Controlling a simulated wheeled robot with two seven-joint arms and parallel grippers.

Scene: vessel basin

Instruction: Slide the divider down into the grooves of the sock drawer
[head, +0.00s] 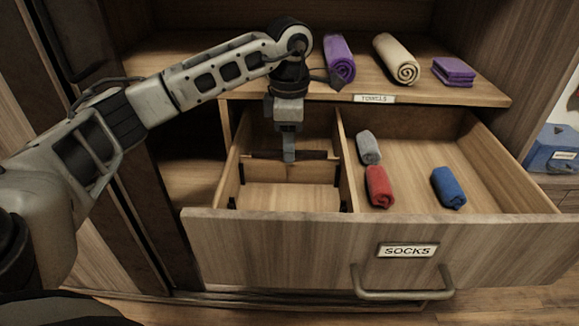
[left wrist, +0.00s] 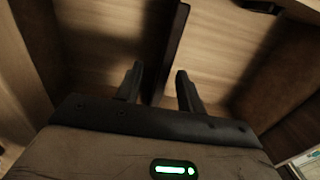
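The sock drawer (head: 305,245) is pulled open, with a label reading SOCKS on its front. The divider (head: 314,155) is a thin panel with a dark top edge. It stands across the left compartment, towards the back, roughly level, between the dark groove strips on the side walls. My left gripper (head: 289,157) points down over its middle. In the left wrist view the two fingers (left wrist: 158,85) are apart, one on each side of the divider's dark edge (left wrist: 172,50), with gaps showing. The divider's lower edge and full seating cannot be seen. My right gripper is not in view.
A second pair of dark grooves (head: 343,206) sits nearer the drawer front. The right compartment holds grey (head: 368,147), red (head: 380,187) and blue (head: 448,187) rolled socks. Towels (head: 397,58) lie on the shelf above. A blue box (head: 552,148) stands at the right.

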